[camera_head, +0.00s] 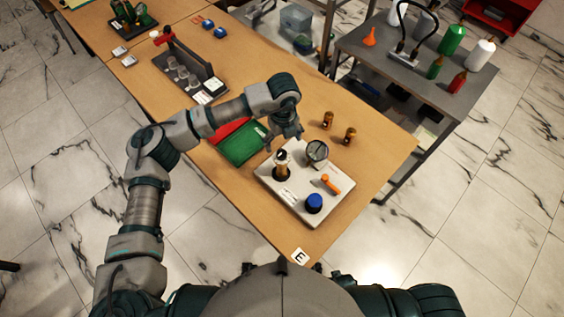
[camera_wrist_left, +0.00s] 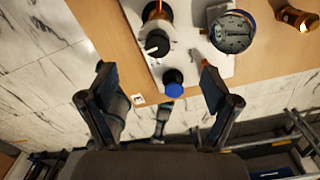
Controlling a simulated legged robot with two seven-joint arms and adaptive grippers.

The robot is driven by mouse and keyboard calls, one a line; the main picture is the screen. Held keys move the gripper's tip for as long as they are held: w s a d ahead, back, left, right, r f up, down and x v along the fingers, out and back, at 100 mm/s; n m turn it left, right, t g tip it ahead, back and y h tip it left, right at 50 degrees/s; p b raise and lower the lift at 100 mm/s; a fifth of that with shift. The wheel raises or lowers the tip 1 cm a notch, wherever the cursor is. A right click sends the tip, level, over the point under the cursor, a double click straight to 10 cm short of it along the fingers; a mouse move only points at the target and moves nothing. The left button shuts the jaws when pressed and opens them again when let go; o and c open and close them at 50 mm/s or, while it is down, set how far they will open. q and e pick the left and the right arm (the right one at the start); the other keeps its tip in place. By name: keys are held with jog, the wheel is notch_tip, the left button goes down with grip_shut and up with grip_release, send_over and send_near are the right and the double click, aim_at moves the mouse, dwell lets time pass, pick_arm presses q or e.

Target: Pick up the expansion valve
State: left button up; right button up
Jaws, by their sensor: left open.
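My left gripper (camera_head: 293,134) is above the table at the back edge of a white rig plate (camera_head: 297,215). Its two fingers are spread wide and empty in the left wrist view (camera_wrist_left: 156,72). A brass fitting with a black knob (camera_head: 282,167) stands upright on the plate; it also shows beyond the fingertips in the left wrist view (camera_wrist_left: 157,42). Two small brass pieces, one left (camera_head: 327,120) and one right (camera_head: 350,135), stand loose on the table behind the plate. I cannot tell for certain which brass part is the expansion valve. My right gripper is out of view.
The plate also carries a round gauge (camera_head: 317,151), an orange handle (camera_head: 331,184) and a blue knob (camera_head: 314,203). Bare table lies right of the plate.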

aim_at(281, 152)
pick_arm(q)
jog(key=f, duration=0.4)
jog(key=shift+w+d+f, duration=0.1)
jog(key=shift+w+f, duration=0.25)
jog(key=shift+f, duration=0.05)
jog(key=shift+s+a+f, duration=0.2)
jog(key=shift+a+f, duration=0.1)
jog(key=shift+a, duration=0.05)
notch_tip(281, 152, down, 5)
jog(key=shift+a+r, duration=0.1)
jog(key=shift+a, duration=0.05)
jog(key=shift+d, duration=0.35)
jog(key=shift+c, duration=0.6)
jog(key=c, duration=0.4)
jog(key=shift+a, duration=0.25)
jog(key=c, duration=1.1)
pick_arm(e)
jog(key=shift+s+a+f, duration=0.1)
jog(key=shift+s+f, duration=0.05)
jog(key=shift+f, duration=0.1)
